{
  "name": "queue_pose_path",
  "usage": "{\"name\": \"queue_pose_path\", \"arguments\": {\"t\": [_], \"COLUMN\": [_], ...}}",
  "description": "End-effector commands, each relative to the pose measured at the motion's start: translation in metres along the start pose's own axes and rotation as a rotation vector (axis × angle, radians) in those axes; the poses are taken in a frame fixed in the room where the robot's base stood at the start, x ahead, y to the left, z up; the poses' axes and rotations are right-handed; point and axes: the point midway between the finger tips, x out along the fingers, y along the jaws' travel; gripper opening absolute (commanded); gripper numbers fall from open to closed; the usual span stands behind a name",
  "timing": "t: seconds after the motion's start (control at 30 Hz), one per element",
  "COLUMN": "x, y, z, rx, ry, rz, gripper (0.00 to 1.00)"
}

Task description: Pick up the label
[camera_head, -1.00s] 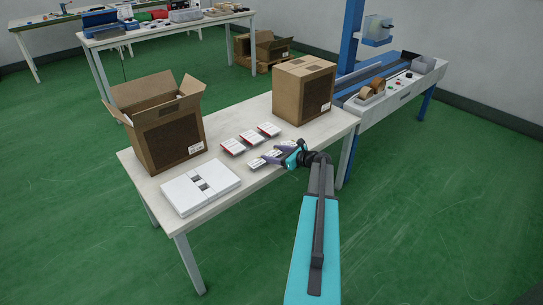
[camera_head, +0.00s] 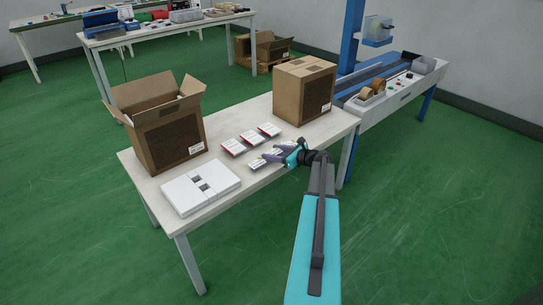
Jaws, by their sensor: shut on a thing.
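Flat white labels lie on the white table in two short rows. The back row has three red-edged labels: left (camera_head: 233,147), middle (camera_head: 251,137) and right (camera_head: 269,130). In the front row, a white label with a small yellowish mark (camera_head: 257,163) lies just left of my gripper. My gripper (camera_head: 268,157) is low over this front row, reaching in from the right, and is shut on a label there. The jaws and arm hide most of the held label, and I cannot tell whether it is clear of the tabletop.
An open cardboard box (camera_head: 170,140) stands at the table's left, and a closed box (camera_head: 304,92) at the back right. A taping machine (camera_head: 395,95) adjoins the table's right end.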

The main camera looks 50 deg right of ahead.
Motion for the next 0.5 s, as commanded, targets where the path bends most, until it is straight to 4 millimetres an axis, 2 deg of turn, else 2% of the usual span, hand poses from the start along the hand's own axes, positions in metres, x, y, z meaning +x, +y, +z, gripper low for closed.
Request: {"name": "queue_pose_path", "arguments": {"t": [0.2, 0.5], "x": [-0.009, -0.039], "y": [0.001, 0.028], "z": [0.028, 0.02], "rx": [-0.002, 0.0], "ry": [0.0, 0.0], "rz": [-0.001, 0.0], "gripper": [0.35, 0.35]}}
